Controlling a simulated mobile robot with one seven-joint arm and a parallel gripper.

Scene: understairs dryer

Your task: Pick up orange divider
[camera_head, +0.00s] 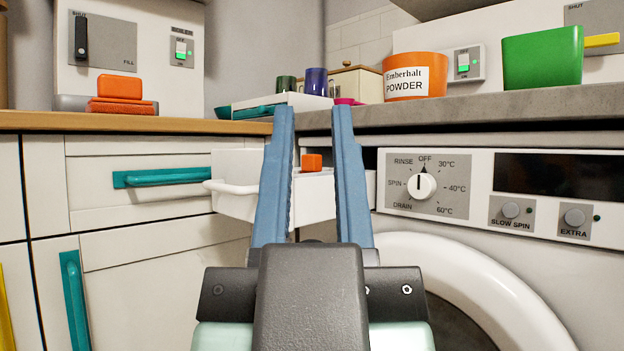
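A small orange block-like piece (312,163), probably the orange divider, shows between my gripper's fingers at the open white drawer (236,166). Its lower part and how it sits in the drawer cannot be made out. My gripper (314,110) is open, with two long blue fingers pointing forward and apart. Nothing is held between them. The fingers hide part of the drawer. The orange piece appears beyond the fingers, not touching them as far as I can tell.
A washing machine (440,190) stands to the right under a grey worktop (480,108). On it are an orange powder tub (414,77) and a green container (543,58). White cabinets with teal handles (163,177) stand left. Orange items (120,87) lie on the wooden worktop.

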